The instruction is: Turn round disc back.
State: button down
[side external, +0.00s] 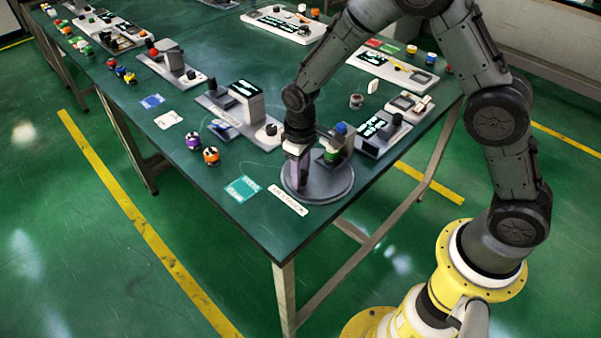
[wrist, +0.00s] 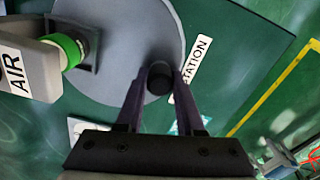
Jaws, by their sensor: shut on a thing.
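The round disc (side external: 336,182) is grey and lies flat near the front corner of the green table. It fills the upper left of the wrist view (wrist: 112,72). A short dark upright peg (wrist: 159,78) stands near the disc's edge. My gripper (side external: 299,168) points down over the left part of the disc. In the wrist view its two fingers (wrist: 160,92) stand on either side of the peg and are shut on it. The peg is hidden by the fingers in the side view.
A grey part marked AIR (wrist: 18,75) with a green ring (wrist: 68,48) stands at the disc, close to the gripper. A white STATION label (wrist: 190,68) lies beside the disc. Two small round-topped items (side external: 202,148), a teal card (side external: 242,188) and device boards (side external: 235,110) lie nearby.

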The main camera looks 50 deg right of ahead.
aim_at(337, 184)
jog(key=shift+s+n, duration=0.15)
jog(key=shift+n, duration=0.15)
jog(key=shift+s+d+r+n, duration=0.1)
jog(key=shift+s+n, duration=0.35)
jog(key=shift+n, duration=0.45)
jog(key=shift+s+d+n, duration=0.1)
jog(key=shift+s+n, duration=0.35)
jog(key=shift+n, duration=0.45)
jog(key=shift+s+d+n, duration=0.35)
jog(key=shift+s+n, duration=0.2)
jog(key=shift+n, duration=0.65)
jog(key=shift+s+d+n, duration=0.35)
jog(key=shift+s+n, duration=0.2)
jog(key=shift+n, duration=0.65)
jog(key=shift+s+d+n, duration=0.3)
jog(key=shift+d+n, duration=0.2)
jog(key=shift+n, duration=0.55)
jog(key=shift+s+d+n, duration=0.3)
jog(key=shift+d+n, duration=0.15)
jog(key=shift+n, duration=0.6)
jog(key=shift+s+d+n, duration=0.15)
jog(key=shift+d+n, duration=0.45)
jog(key=shift+n, duration=0.5)
jog(key=shift+s+d+n, duration=0.1)
jog(key=shift+d+n, duration=0.45)
jog(key=shift+n, duration=0.55)
jog(key=shift+d+n, duration=0.15)
jog(key=shift+n, duration=0.15)
